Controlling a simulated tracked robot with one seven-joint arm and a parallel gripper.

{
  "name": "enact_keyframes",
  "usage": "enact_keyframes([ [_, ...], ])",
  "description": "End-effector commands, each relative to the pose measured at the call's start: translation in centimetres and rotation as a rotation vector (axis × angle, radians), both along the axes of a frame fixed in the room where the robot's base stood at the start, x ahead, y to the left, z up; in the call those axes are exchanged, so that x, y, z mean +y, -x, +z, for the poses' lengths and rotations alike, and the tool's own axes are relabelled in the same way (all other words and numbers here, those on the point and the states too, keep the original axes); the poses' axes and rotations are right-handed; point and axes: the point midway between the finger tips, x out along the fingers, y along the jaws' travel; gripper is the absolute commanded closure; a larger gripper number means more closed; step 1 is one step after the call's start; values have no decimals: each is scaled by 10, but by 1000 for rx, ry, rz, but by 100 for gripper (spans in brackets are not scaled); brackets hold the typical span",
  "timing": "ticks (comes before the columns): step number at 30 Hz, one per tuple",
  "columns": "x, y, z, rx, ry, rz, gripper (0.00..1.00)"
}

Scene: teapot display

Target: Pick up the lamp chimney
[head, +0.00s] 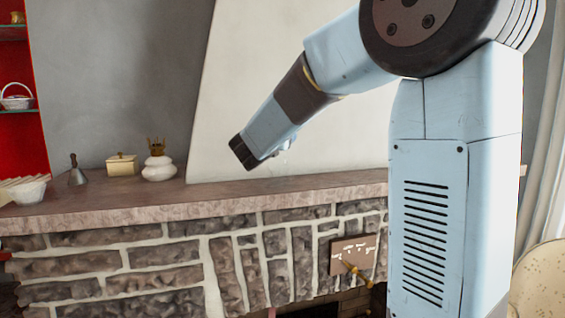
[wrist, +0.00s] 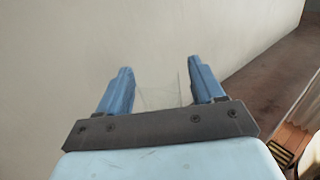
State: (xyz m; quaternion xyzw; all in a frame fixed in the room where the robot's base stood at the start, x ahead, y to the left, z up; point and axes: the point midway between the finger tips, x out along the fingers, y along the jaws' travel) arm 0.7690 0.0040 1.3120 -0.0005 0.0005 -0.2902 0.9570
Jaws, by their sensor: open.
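The lamp chimney (wrist: 163,97) seems to be the faint, clear glass shape between my fingers in the wrist view. Its edges barely show against the pale wall. My gripper (wrist: 160,80) is open, with one blue finger on each side of this glass. I cannot tell whether either finger touches it. In the head view my gripper (head: 284,153) is small and partly hidden by my wrist, just above the mantel shelf. A faint glassy trace shows beside it there, too unclear to outline.
The stone mantel shelf (head: 240,196) runs below my gripper. The pale chimney breast (head: 232,80) is close behind my gripper.

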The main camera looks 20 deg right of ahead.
Motion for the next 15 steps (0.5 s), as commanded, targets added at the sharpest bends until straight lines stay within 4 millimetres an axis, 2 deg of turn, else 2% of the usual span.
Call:
enact_keyframes([
  [7, -2, -2, 0, -1, -1, -1, 33],
  [15, -3, -2, 0, -1, -1, -1, 59],
])
